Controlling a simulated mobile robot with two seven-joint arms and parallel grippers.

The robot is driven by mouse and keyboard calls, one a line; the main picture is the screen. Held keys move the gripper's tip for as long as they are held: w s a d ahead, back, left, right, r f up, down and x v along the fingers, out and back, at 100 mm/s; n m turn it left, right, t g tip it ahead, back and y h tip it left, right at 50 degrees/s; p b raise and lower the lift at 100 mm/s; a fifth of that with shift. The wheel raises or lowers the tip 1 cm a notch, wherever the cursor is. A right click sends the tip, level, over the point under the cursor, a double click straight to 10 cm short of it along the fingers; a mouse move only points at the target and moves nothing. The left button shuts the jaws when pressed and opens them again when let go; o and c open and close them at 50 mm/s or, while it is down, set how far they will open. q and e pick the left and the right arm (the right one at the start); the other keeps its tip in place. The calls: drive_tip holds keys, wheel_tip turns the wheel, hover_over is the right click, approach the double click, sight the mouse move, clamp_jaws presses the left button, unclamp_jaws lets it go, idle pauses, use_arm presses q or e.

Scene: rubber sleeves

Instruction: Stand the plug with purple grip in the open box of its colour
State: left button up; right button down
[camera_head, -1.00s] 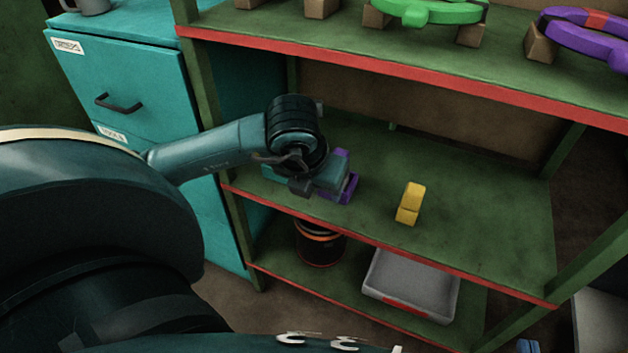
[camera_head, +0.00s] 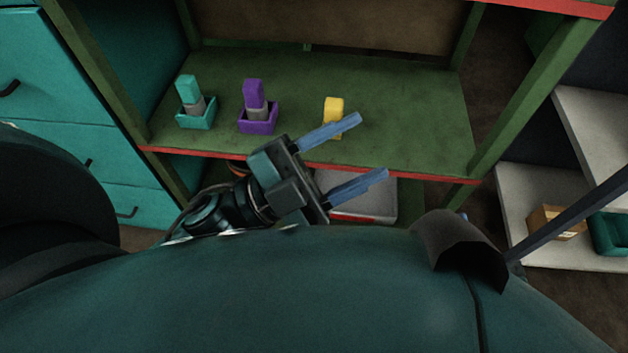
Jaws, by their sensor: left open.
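The plug with the purple grip (camera_head: 253,92) stands upright, grey part down, in the open purple box (camera_head: 258,126) on the green shelf. My left gripper (camera_head: 358,150) is open and empty, with its two blue fingers spread apart. It is in front of the shelf's red edge, to the right of the purple box and clear of the plug. My right gripper is not in view.
A teal plug (camera_head: 188,90) stands in a teal box (camera_head: 195,120) left of the purple one. A yellow piece (camera_head: 334,108) stands to the right, partly behind my gripper's finger. A grey tray (camera_head: 385,200) lies below. The shelf's right part is clear.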

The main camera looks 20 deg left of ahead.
use_arm(q)
drive_tip(key=w+a+f+n+t+y, duration=0.1)
drive_tip(key=a+f+n+y, duration=0.1)
drive_tip(key=f+n+y, duration=0.4)
drive_tip(key=a+f+n+t+y, duration=0.1)
drive_tip(key=a+f+n+y, duration=0.2)
drive_tip(key=f+n+y, duration=0.3)
drive_tip(key=shift+w+n+t, duration=0.3)
drive_tip(key=shift+w+n, duration=0.1)
drive_tip(key=shift+n, duration=0.6)
drive_tip(key=shift+f, duration=0.1)
